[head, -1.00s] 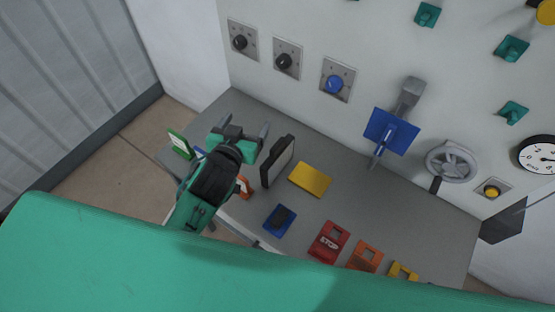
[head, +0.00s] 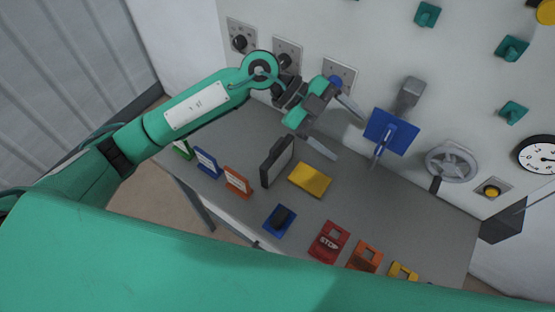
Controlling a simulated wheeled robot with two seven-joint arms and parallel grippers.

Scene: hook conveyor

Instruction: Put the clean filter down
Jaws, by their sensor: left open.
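A flat panel with a black frame and a grey face (head: 278,163), which looks like the filter, stands upright on the grey bench. I cannot tell from its look whether it is clean. My left gripper (head: 337,128) is open and empty. It shows above and to the right of the panel, in front of the wall, with its fingers pointing right and down. It does not hold the panel. My right gripper is not in view.
A yellow plate (head: 310,180) lies right of the panel. Green, blue and orange (head: 238,182) cards stand left. A blue pad (head: 279,220) and a red STOP tag (head: 329,242) lie in front. A blue plate (head: 391,131) and a handwheel (head: 452,163) are on the wall.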

